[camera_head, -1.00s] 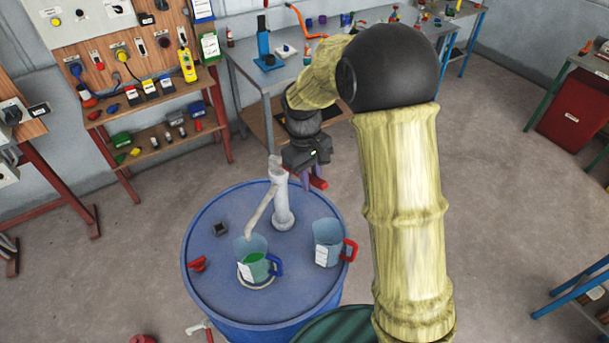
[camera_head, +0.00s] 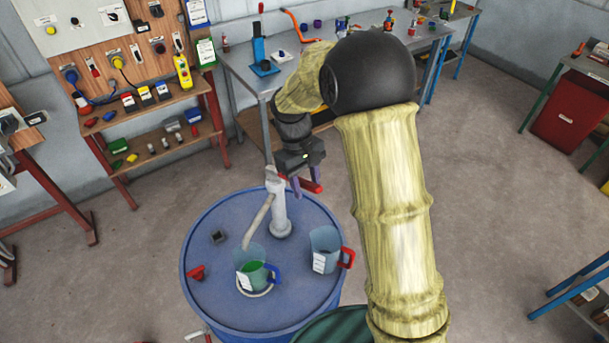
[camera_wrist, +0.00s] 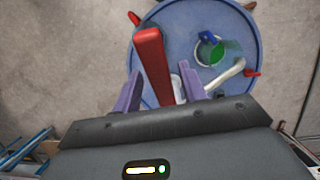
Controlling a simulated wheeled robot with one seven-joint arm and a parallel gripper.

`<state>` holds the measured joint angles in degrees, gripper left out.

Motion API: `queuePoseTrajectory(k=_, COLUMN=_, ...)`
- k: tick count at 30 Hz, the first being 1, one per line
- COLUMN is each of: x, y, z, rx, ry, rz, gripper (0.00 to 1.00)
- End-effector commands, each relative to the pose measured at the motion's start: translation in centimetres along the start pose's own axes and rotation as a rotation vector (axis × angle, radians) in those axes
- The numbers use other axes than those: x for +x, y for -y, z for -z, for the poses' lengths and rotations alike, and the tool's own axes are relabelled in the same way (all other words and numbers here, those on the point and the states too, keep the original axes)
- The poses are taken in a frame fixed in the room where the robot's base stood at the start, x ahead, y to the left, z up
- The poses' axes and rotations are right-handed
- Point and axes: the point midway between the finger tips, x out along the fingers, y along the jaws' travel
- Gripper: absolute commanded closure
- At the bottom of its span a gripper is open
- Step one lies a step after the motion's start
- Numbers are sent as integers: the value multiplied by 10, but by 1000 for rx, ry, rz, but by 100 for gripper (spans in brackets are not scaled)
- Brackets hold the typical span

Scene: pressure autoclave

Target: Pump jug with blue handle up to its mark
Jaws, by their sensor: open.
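The jug with the blue handle (camera_head: 273,272) stands on the blue drum under the pump's spout (camera_head: 257,222). It is clear, has a white label and holds green liquid; I cannot read its mark. It also shows in the wrist view (camera_wrist: 211,50). The grey-white hand pump (camera_head: 280,212) rises from the drum. Its red lever (camera_head: 313,186) sticks out to the right. My gripper (camera_head: 305,184) is at the lever. In the wrist view, the lever (camera_wrist: 152,60) lies between the spread purple fingers of my gripper (camera_wrist: 160,90); contact cannot be told.
A second clear jug with a red handle (camera_head: 325,250) stands on the drum's right side. The blue drum top (camera_head: 225,285) also carries a small dark block (camera_head: 217,237) and a red piece (camera_head: 196,273). A grey workbench (camera_head: 240,75) stands behind. The floor around is mostly clear.

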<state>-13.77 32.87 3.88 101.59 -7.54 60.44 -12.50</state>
Motion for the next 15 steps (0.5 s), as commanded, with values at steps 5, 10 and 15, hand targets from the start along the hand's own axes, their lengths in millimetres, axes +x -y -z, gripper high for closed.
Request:
queuePoseTrajectory(k=5, x=-10, y=0, z=2, rx=-2, ry=-3, rz=-1, gripper=58)
queuePoseTrajectory(k=10, x=-36, y=1, z=3, rx=-4, ry=-6, rz=-3, gripper=58)
queuePoseTrajectory(k=15, x=-70, y=1, z=3, rx=-3, ry=-6, rz=-2, gripper=58)
